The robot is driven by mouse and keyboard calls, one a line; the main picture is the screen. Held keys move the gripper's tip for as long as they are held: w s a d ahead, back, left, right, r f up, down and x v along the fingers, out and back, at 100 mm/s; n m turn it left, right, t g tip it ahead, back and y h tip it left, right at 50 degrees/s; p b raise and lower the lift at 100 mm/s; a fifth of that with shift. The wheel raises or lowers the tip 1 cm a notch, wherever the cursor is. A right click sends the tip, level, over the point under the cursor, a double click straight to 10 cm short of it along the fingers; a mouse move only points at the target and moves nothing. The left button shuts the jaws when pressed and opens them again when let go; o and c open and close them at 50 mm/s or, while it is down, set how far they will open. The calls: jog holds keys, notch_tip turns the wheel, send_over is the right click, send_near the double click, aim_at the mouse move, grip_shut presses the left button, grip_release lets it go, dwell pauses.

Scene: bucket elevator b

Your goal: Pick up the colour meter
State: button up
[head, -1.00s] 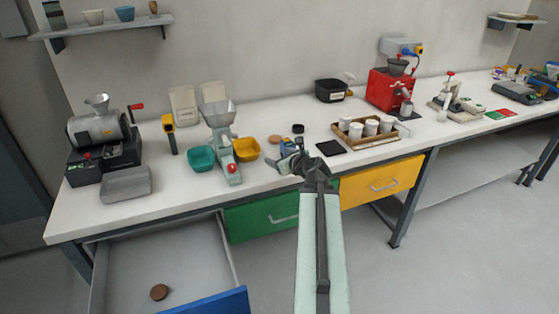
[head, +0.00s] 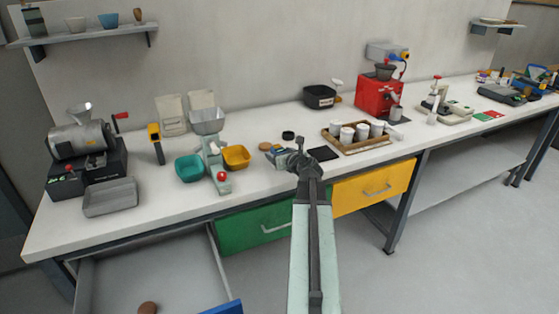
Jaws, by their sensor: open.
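My gripper (head: 286,151) is open above the front part of the white bench, with its jaws pointing away from me. A small device with blue on it (head: 280,152) lies on the bench just behind and partly hidden by the jaws. It may be the colour meter, but it is too small and covered to be sure. I cannot tell whether the jaws touch it. A tan disc (head: 265,146) and a black ring-like piece (head: 288,135) lie just beyond it. A dark flat pad (head: 322,154) lies to the right of the gripper.
A grinder with a hopper (head: 213,150), a teal bowl (head: 189,169) and a yellow bowl (head: 236,157) stand left. A wooden tray (head: 352,149) with several white cups is right, before a red grinder (head: 378,97). A drawer (head: 150,270) stands open below left.

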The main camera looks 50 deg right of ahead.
jog(key=shift+w+d+f, duration=0.2)
jog(key=shift+w, duration=0.25)
jog(key=shift+s+r, duration=0.1)
grip_shut()
